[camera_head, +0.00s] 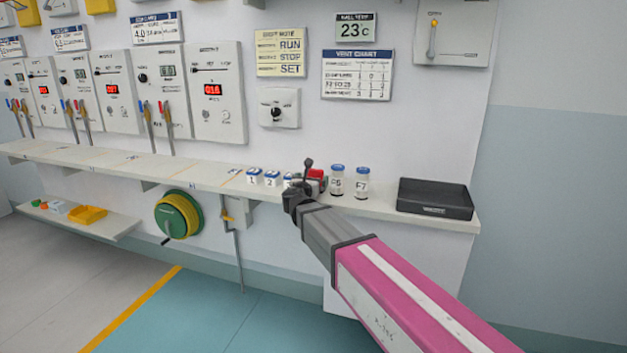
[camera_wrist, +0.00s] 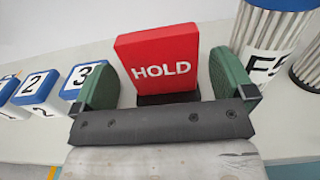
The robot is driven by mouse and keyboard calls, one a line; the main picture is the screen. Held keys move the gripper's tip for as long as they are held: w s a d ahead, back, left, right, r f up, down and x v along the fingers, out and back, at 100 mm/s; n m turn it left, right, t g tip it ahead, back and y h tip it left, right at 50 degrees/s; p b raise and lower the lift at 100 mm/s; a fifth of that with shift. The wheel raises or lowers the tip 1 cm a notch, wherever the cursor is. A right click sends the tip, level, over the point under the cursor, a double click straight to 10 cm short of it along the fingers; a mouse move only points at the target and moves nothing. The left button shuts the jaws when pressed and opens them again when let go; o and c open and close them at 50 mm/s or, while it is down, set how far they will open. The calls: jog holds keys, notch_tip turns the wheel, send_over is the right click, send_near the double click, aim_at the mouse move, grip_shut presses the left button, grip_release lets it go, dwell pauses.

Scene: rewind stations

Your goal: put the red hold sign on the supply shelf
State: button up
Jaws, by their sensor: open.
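The red hold sign (camera_wrist: 160,45) stands upright on a dark base on the long wall ledge (camera_head: 130,162). In the head view the red sign (camera_head: 317,174) is partly hidden behind my gripper (camera_head: 302,185). In the wrist view my gripper (camera_wrist: 168,82) is open, with one green finger pad on each side of the sign. I cannot tell whether either pad touches it. A low shelf (camera_head: 75,222) at the lower left, possibly the supply shelf, carries a yellow tray (camera_head: 87,214) and several small items.
Blue-and-white numbered blocks (camera_wrist: 36,88) stand left of the sign. A green reel (camera_head: 172,218) and a hanging lever (camera_head: 236,245) are below the ledge. The floor in front is clear.

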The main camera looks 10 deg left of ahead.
jog(key=s, duration=0.9)
jog(key=shift+s+a, duration=0.35)
jog(key=shift+s, duration=0.05)
